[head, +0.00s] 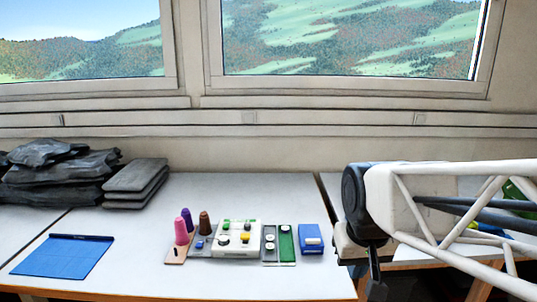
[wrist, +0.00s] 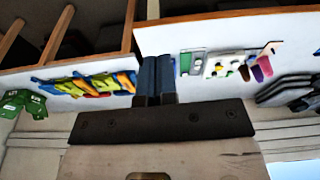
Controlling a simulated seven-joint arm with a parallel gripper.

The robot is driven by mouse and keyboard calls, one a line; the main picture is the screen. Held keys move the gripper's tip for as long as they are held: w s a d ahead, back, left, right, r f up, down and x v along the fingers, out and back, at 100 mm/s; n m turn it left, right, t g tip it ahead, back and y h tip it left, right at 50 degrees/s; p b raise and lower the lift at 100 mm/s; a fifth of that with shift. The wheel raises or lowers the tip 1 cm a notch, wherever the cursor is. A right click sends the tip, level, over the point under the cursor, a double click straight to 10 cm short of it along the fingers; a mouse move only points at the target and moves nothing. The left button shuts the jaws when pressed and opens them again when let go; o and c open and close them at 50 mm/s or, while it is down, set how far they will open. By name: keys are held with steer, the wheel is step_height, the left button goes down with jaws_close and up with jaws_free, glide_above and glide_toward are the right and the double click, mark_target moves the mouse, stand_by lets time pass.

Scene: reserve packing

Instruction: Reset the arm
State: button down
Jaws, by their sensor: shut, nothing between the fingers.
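My gripper (head: 376,285) hangs at the right of the head view, below the dark wrist joint of my white lattice arm. It is over the gap between the two tables, at the right end of the middle table (head: 215,285). In the wrist view my gripper (wrist: 157,75) shows two dark fingers side by side, shut with nothing between them. The fingers touch no object that I can see. The wrist picture appears upside down, with the wall at the bottom.
A blue box (head: 311,240), a green strip (head: 286,243), a white control box (head: 238,238) and thread cones (head: 181,231) stand mid-table. A blue mat (head: 65,257) and dark bags (head: 55,175) lie left. Colourful tools (wrist: 95,83) and green packs (wrist: 22,102) occupy the other side.

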steer(key=s+d+f, duration=0.2)
steer(key=s+f, duration=0.1)
steer(key=s, duration=0.6)
steer(key=shift+d+m, duration=0.15)
steer(key=shift+m, duration=0.25)
steer(key=shift+w, duration=0.1)
stand_by(1.3)
